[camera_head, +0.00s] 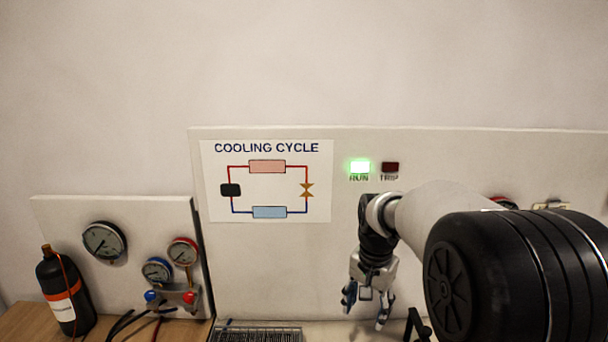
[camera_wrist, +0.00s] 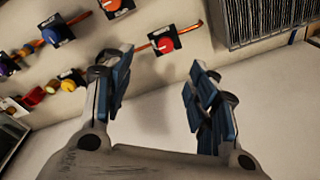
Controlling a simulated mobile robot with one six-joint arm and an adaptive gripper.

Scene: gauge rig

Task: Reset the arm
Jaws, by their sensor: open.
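My gripper (camera_head: 366,300) hangs at the end of my arm in front of the white rig panel (camera_head: 270,270), pointing down in the head view. In the wrist view my gripper (camera_wrist: 160,105) shows two blue-padded fingers spread wide apart. Nothing is between the fingers. A red knob on a black plate (camera_wrist: 165,43) shows on the panel beyond the fingertips, apart from them. My arm hides part of the panel's right side in the head view.
The RUN lamp (camera_head: 359,166) glows green and the TRIP lamp (camera_head: 390,167) is dark red. Gauges (camera_head: 104,241) and a black bottle (camera_head: 66,290) stand at the left. A finned block (camera_wrist: 255,18) and a yellow knob (camera_wrist: 68,85) show in the wrist view.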

